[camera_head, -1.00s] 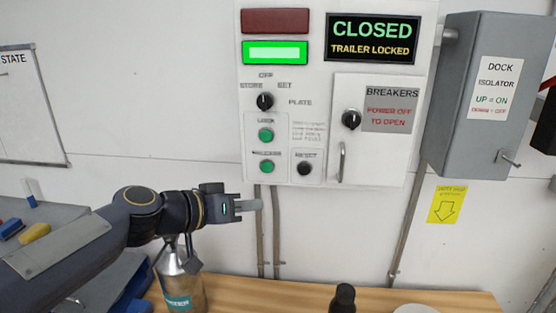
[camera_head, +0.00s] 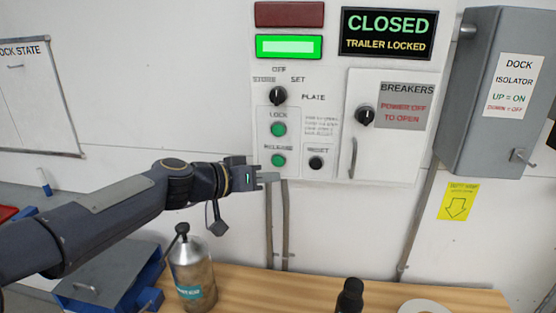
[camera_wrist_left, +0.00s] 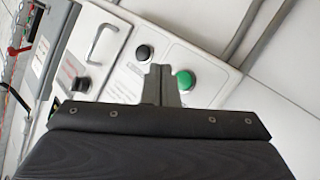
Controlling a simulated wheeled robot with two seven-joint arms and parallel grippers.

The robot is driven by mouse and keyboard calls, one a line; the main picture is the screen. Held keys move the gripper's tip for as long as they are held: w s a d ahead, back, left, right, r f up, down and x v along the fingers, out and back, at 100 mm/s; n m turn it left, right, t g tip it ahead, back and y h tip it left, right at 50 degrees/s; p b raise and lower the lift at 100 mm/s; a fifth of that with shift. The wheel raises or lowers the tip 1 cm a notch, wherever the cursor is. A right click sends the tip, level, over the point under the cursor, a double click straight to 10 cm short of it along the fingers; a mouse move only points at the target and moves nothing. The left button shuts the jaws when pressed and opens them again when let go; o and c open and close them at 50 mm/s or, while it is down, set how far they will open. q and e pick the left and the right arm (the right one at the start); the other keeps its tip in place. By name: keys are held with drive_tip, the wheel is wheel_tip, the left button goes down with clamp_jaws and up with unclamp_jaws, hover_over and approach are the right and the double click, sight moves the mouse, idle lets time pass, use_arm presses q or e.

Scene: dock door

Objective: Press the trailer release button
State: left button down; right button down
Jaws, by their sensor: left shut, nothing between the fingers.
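The green RELEASE button (camera_head: 279,160) sits low on the left of the white control panel (camera_head: 425,165), below the green LOCK button (camera_head: 278,129). The black RESET button (camera_head: 316,163) is to its right. My left gripper (camera_head: 272,178) is shut and empty, its tips just below the RELEASE button in the head view. Contact cannot be made out. In the left wrist view, the shut fingers (camera_wrist_left: 161,85) point toward the panel, with a green button (camera_wrist_left: 184,79), apparently RELEASE, beside them, and the black button (camera_wrist_left: 145,52) to the left. My right gripper is not in view.
The display (camera_head: 388,34) reads CLOSED, TRAILER LOCKED, and a green lamp (camera_head: 289,46) is lit. Below are a wooden bench (camera_head: 250,290), a metal bottle (camera_head: 190,265) and a dark bottle (camera_head: 350,297). A grey isolator box (camera_head: 490,90) is at right.

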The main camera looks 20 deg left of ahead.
sight(283, 164)
use_arm(q)
drive_tip(key=shift+w+a+b, duration=0.2)
drive_tip(key=shift+w+a, duration=0.05)
drive_tip(key=shift+w, duration=0.7)
drive_tip(key=shift+w+a+b, duration=0.15)
drive_tip(key=shift+w+a, duration=0.1)
drive_tip(key=shift+w, duration=0.7)
idle(0.6)
drive_tip(key=shift+w+b, duration=0.2)
drive_tip(key=shift+b, duration=0.1)
drive_tip(key=shift+w, duration=0.2)
drive_tip(key=shift+w+a+b, duration=0.2)
drive_tip(key=shift+w+b, duration=0.1)
drive_tip(key=shift+w, duration=0.1)
idle(0.4)
idle(0.4)
drive_tip(key=shift+s+d+b, duration=0.25)
drive_tip(key=shift+s+b, duration=0.1)
drive_tip(key=shift+s, duration=0.45)
